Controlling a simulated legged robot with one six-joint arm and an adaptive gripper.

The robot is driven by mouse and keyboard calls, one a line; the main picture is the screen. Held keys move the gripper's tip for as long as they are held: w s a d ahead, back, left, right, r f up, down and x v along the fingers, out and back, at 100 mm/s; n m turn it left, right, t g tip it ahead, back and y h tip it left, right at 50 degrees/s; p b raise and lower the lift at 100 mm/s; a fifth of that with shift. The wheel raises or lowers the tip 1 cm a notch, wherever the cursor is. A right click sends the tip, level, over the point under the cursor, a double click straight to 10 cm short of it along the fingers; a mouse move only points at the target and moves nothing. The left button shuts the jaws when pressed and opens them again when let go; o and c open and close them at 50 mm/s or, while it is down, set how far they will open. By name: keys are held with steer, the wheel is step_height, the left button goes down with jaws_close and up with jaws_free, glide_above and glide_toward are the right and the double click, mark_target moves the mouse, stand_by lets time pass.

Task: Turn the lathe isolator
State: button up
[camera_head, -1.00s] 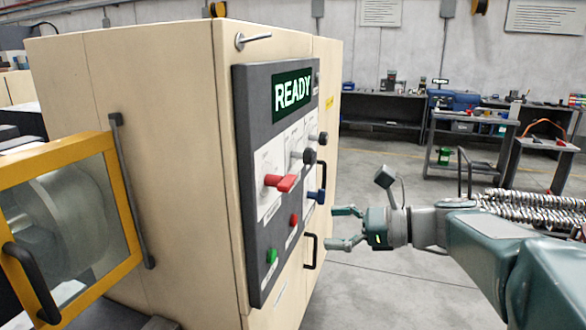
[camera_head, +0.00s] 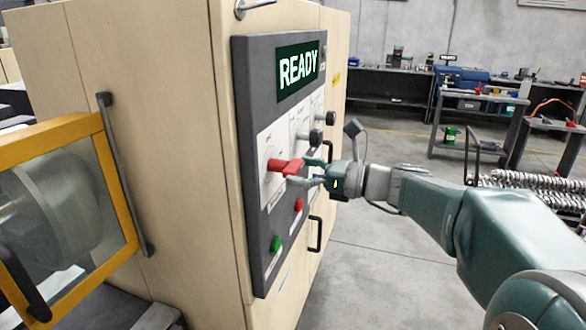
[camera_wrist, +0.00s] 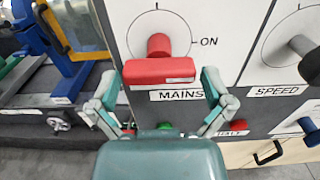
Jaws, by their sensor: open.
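The red isolator handle (camera_head: 287,167) sticks out of the dark control panel (camera_head: 246,110) on the cream cabinet. In the wrist view the red handle (camera_wrist: 160,71) lies level under its round red hub, above a MAINS label, with an ON mark to the right of the dial. My gripper (camera_head: 305,173) is open at the handle, its fingertips close to the handle's end. In the wrist view my gripper (camera_wrist: 160,92) has one finger on each side of the red bar. I cannot tell whether either finger touches it.
A green button (camera_head: 276,243) and a red button (camera_head: 298,205) sit below the handle. Dark knobs (camera_head: 315,135) stand to its right, one by a SPEED label in the wrist view. The panel screen (camera_head: 298,70) reads READY. Open floor (camera_head: 380,230) lies right of the cabinet.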

steer(key=shift+w+a, duration=0.2)
steer(key=shift+a, duration=0.35)
steer(key=shift+c, duration=0.3)
steer(key=c, duration=0.8)
steer(key=shift+o, duration=0.2)
